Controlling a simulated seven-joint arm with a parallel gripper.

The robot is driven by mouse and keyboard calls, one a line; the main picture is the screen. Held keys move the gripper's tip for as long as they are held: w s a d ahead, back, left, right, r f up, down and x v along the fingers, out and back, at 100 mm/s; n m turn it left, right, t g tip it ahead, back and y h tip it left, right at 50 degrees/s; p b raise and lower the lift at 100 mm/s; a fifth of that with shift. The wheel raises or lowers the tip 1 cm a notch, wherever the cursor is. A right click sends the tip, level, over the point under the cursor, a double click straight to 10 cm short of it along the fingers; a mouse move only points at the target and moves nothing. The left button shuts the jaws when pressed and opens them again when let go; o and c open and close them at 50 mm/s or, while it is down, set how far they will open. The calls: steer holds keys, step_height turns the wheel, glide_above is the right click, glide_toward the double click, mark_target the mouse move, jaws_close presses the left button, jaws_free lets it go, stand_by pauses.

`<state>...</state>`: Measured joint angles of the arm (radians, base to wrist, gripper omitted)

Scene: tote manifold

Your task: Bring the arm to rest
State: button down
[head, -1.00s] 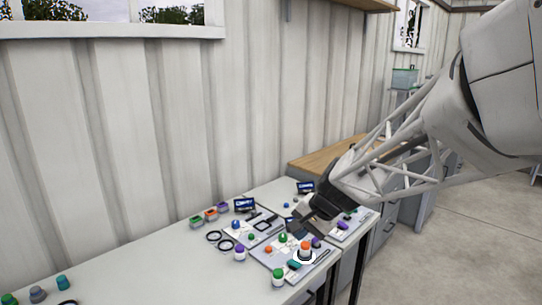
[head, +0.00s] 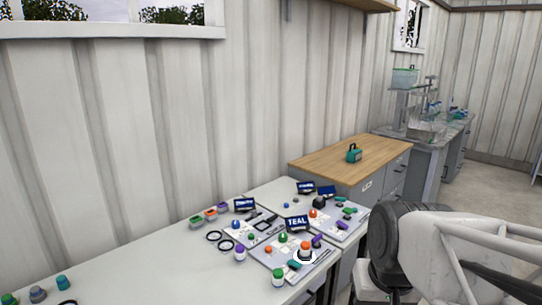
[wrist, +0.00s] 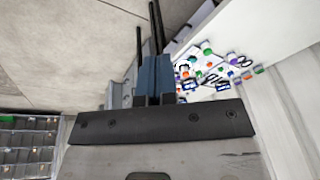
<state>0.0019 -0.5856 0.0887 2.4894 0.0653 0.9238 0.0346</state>
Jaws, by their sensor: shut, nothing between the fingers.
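My gripper (wrist: 148,22) shows in the wrist view with its thin dark fingers close together and nothing between them. In the head view my arm's white lattice link and dark wrist are at the lower right, beside the front edge of the white bench (head: 140,262); the fingers are hidden there. The gripper is clear of the things on the bench. In the wrist view it hangs over the grey floor (wrist: 70,45), with the bench (wrist: 285,50) to its right.
Grey panels with coloured knobs and a sign reading TEAL (head: 297,223) stand on the bench. Black rings (head: 220,241) and small coloured jars lie nearby. A wooden-topped cabinet (head: 340,150) bears a teal object (head: 354,153). Open floor (head: 490,182) lies at the right.

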steer(key=shift+s+d+f+n+h, duration=0.1)
steer(key=shift+s+d+n+h, duration=0.2)
steer(key=shift+s, duration=0.45)
steer(key=shift+s+d+f+h, duration=0.1)
steer(key=shift+s+d, duration=0.25)
steer(key=shift+s, duration=0.35)
